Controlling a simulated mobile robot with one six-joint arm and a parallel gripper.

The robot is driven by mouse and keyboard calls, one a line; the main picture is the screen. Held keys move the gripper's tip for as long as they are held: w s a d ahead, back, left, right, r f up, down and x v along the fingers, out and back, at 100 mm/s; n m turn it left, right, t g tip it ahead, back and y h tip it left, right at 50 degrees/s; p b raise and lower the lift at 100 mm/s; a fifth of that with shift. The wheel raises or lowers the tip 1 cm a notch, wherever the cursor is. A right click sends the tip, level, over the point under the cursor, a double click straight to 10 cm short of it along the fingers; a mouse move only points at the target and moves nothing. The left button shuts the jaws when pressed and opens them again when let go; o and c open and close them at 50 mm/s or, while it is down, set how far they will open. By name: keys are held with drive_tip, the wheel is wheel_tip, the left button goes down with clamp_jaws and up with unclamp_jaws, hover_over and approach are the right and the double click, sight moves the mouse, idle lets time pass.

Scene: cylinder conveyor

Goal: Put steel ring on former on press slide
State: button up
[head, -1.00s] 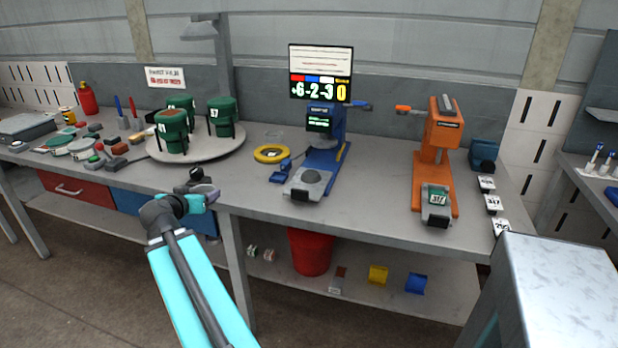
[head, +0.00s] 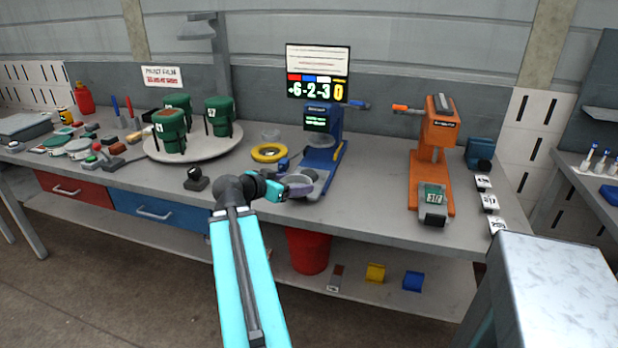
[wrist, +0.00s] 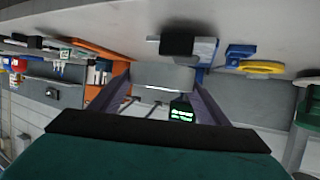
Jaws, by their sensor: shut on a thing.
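My gripper (head: 290,188) is at the front end of the blue press (head: 322,150), just in front of its slide and partly covering it. In the wrist view my gripper (wrist: 164,85) is shut on a grey band, the steel ring (wrist: 165,75), between its two purple fingers. The ring is hard to make out in the head view. The press slide (head: 318,178) sticks out toward the table's front edge. The former on it is mostly hidden behind my gripper. The wrist view is upside down, with the press's green display (wrist: 181,111) beyond the ring.
A yellow ring (head: 256,156) lies left of the press. A black block with a knob (head: 195,180) stands at the front left. An orange press (head: 434,155) stands to the right. A round tray (head: 215,150) carries green containers. Bare table lies between the presses.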

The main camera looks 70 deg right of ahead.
drive_tip(key=p, duration=0.3)
approach(310, 171)
drive_tip(key=d, duration=0.2)
drive_tip(key=s+d, duration=0.1)
drive_tip(key=d, duration=0.1)
drive_tip(key=s+d, duration=0.1)
drive_tip(key=d, duration=0.1)
drive_tip(key=shift+s+d+r, duration=0.15)
drive_tip(key=shift+d+r, duration=0.1)
drive_tip(key=shift+d, duration=0.1)
drive_tip(key=shift+f, duration=0.1)
idle(0.4)
drive_tip(key=shift+f+p, duration=0.65)
drive_tip(key=shift+f, duration=1.05)
drive_tip(key=shift+f, duration=0.1)
drive_tip(key=o, duration=1.2)
drive_tip(key=shift+c, duration=0.2)
drive_tip(key=shift+r, duration=0.2)
